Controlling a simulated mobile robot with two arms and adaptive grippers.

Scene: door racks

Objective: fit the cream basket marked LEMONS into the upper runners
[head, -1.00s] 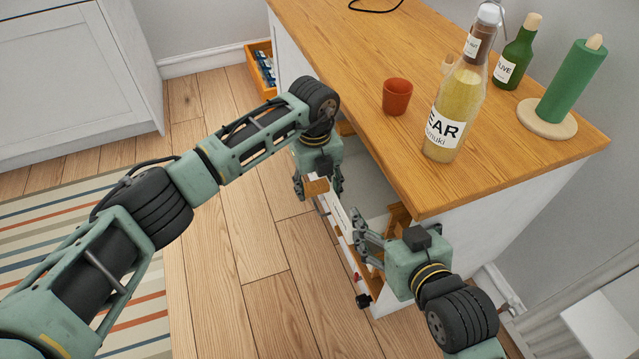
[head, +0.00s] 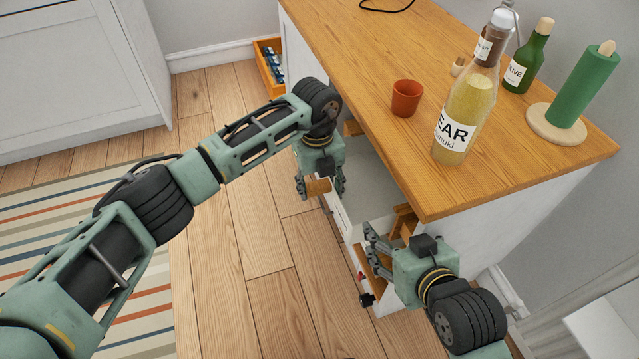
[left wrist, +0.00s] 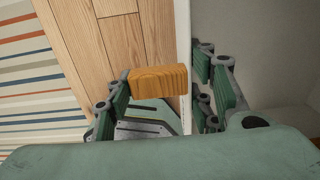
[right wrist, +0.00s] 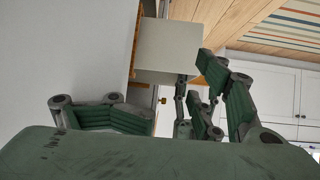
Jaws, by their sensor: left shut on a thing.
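The cream basket (head: 368,178) is a pale box at the open front of the cabinet, under the worktop. Its LEMONS mark does not show. My left gripper (head: 320,188) is shut on its front wall, with a wooden handle block (left wrist: 158,80) between the fingers. Wooden runner pieces show at both sides of the opening, the far one (head: 352,128) and the near one (head: 403,222). Whether the basket sits in them is hidden. My right gripper (head: 376,243) is open near the basket's near end; in the right wrist view a pale box (right wrist: 168,50) shows beyond its fingers.
A terracotta cup (head: 406,98), a PEAR-type bottle (head: 465,115), a green bottle (head: 526,60) and a green roll (head: 583,85) stand on the worktop (head: 400,45).

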